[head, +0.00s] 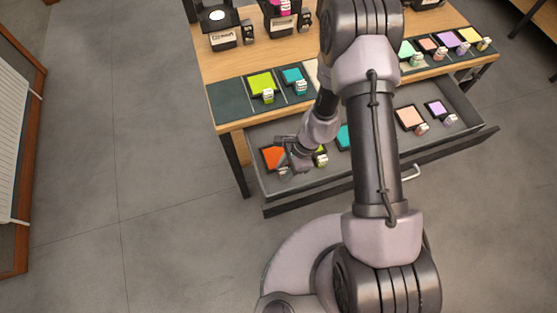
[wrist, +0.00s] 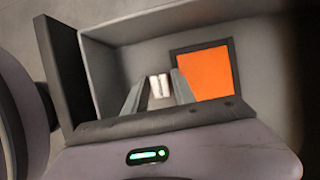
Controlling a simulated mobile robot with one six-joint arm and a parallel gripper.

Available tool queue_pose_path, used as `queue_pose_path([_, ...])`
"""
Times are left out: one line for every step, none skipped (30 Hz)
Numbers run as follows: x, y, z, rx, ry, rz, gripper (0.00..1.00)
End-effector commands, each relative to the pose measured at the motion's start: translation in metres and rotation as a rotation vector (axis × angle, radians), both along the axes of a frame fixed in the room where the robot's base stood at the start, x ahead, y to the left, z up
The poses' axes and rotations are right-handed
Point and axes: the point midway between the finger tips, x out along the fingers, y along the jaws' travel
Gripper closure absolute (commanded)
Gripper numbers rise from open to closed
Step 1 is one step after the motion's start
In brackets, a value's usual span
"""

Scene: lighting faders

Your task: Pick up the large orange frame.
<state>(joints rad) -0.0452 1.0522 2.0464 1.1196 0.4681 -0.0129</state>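A flat orange square with a dark border, the large orange frame (head: 272,156), lies at the left end of the open drawer. My gripper (head: 287,168) is down in the drawer at the frame's right edge and hides part of it. In the wrist view the orange frame (wrist: 204,72) lies to the right of my gripper (wrist: 156,80), outside the fingers. The fingers are apart, with a small white block (wrist: 159,86) showing between them. I cannot tell whether the block touches a finger.
The open drawer (head: 350,183) has low walls close to my gripper. The wooden table (head: 225,72) stands above, carrying several coloured squares and small blocks.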

Motion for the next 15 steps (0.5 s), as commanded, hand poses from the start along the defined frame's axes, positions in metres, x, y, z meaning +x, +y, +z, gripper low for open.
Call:
queue_pose_path([0.0000,0.0000,0.0001,0.000,0.000,0.000,0.80])
queue_pose_path([0.0000,0.0000,0.0001,0.000,0.000,0.000,0.86])
queue_pose_path([0.0000,0.0000,0.0001,0.000,0.000,0.000,0.94])
queue_pose_path([0.0000,0.0000,0.0001,0.000,0.000,0.000,1.00])
queue_pose_path([0.0000,-0.0001,0.0001,0.000,0.000,0.000,1.00])
queue_pose_path([0.0000,-0.0001,0.0001,0.000,0.000,0.000,1.00])
queue_pose_path([0.0000,-0.0001,0.0001,0.000,0.000,0.000,1.00])
queue_pose_path([0.0000,-0.0001,0.0001,0.000,0.000,0.000,1.00])
queue_pose_path([0.0001,-0.0001,0.0001,0.000,0.000,0.000,1.00])
queue_pose_path([0.0001,0.0000,0.0002,0.000,0.000,0.000,1.00])
queue_pose_path([0.0001,-0.0001,0.0001,0.000,0.000,0.000,1.00])
queue_pose_path([0.0001,-0.0001,0.0001,0.000,0.000,0.000,1.00])
queue_pose_path([0.0001,-0.0001,0.0003,0.000,0.000,0.000,1.00])
queue_pose_path([0.0001,-0.0001,0.0010,0.000,0.000,0.000,1.00])
queue_pose_path([0.0003,-0.0001,0.0047,0.000,-0.001,0.000,1.00])
